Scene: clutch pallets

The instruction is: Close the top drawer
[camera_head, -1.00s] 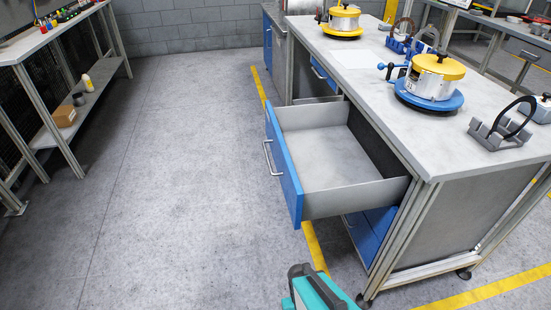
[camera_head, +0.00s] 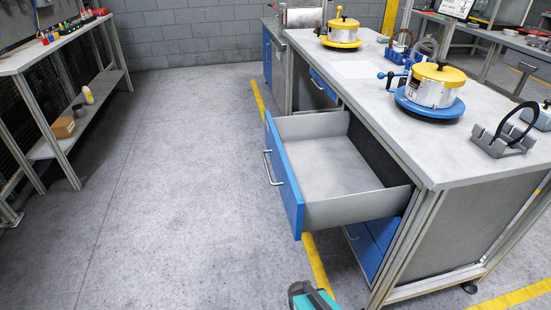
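The top drawer (camera_head: 284,175) of the near workbench is pulled far out to the left. Its blue front has a silver handle (camera_head: 270,167), and its grey inside is empty. A teal and black part of my arm (camera_head: 313,297) shows at the bottom edge, below the drawer and apart from it. My gripper's fingertips are not in view, so whether it is open or shut does not show.
The workbench top (camera_head: 425,150) carries round yellow-lidded clutch units and a grey fixture (camera_head: 500,140). Blue lower drawers (camera_head: 372,240) are shut. A shelf table (camera_head: 50,52) stands at the left. The floor (camera_head: 180,190) between is clear.

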